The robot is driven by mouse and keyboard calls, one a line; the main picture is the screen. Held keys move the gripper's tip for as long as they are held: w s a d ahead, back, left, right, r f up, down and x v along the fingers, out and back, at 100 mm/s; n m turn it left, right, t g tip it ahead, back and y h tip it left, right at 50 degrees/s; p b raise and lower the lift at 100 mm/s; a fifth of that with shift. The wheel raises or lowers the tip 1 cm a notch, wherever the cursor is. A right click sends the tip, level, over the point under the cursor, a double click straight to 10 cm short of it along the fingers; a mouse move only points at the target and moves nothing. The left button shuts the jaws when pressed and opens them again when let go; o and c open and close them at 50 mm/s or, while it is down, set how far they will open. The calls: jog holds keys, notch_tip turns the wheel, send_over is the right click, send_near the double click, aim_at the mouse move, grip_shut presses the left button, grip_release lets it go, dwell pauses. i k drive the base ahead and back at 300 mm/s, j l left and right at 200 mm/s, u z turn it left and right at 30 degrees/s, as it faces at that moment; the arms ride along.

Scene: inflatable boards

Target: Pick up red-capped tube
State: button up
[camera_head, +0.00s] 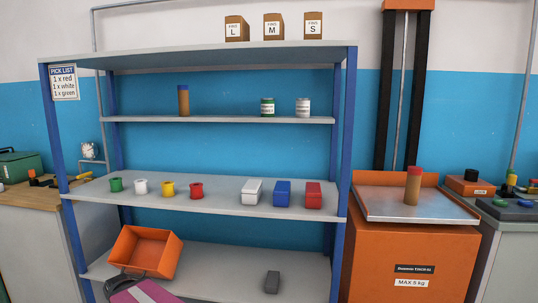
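The red-capped tube (413,188) is a brown cylinder with a red cap. A similar brown tube with a blue cap (183,102) stands on the upper shelf at the left.
The orange machine (400,250) has a raised orange rim behind its plate and a dark upright frame (384,100). The blue-posted shelf (352,130) holds small coloured spools, boxes and jars. An orange bin (145,250) sits tilted below. The plate's left part is clear.

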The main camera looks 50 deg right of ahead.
aim_at(412, 186)
jog(key=k+l+z, duration=0.1)
jog(key=z, duration=0.75)
jog(key=j+z, duration=0.15)
jog(key=z, duration=1.05)
jog(key=u, duration=0.4)
jog(key=l+u, duration=0.15)
jog(key=u, duration=0.25)
jog(key=l+u, duration=0.2)
jog(key=u, duration=0.25)
jog(key=k+l+u, duration=0.8)
jog(key=k+l, duration=0.15)
